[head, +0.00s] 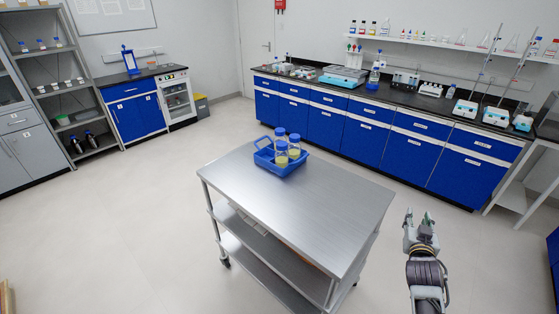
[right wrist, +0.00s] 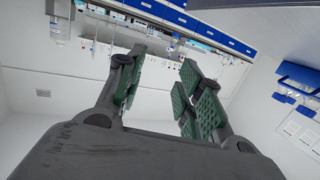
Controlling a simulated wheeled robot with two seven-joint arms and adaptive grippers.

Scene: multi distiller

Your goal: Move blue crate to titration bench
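The blue crate (head: 268,166) sits on the far left part of a steel cart's top (head: 310,210). It holds several blue-capped bottles (head: 281,157), some with yellow contents. A long bench (head: 400,100) with a dark top and blue doors runs along the back wall. Burette-like stands (head: 485,75) rise at its right end; I cannot read any label naming it the titration bench. My right gripper (head: 419,216) is right of the cart, apart from the crate. In the right wrist view the gripper (right wrist: 163,65) has its fingers spread with nothing between them. My left gripper is out of view.
The long bench carries instruments, including a pale blue-white device (head: 343,76). A shorter blue cabinet (head: 135,108) and grey shelves (head: 65,90) stand at the left. A white-framed table (head: 520,190) is at the right. The floor between cart and bench is clear.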

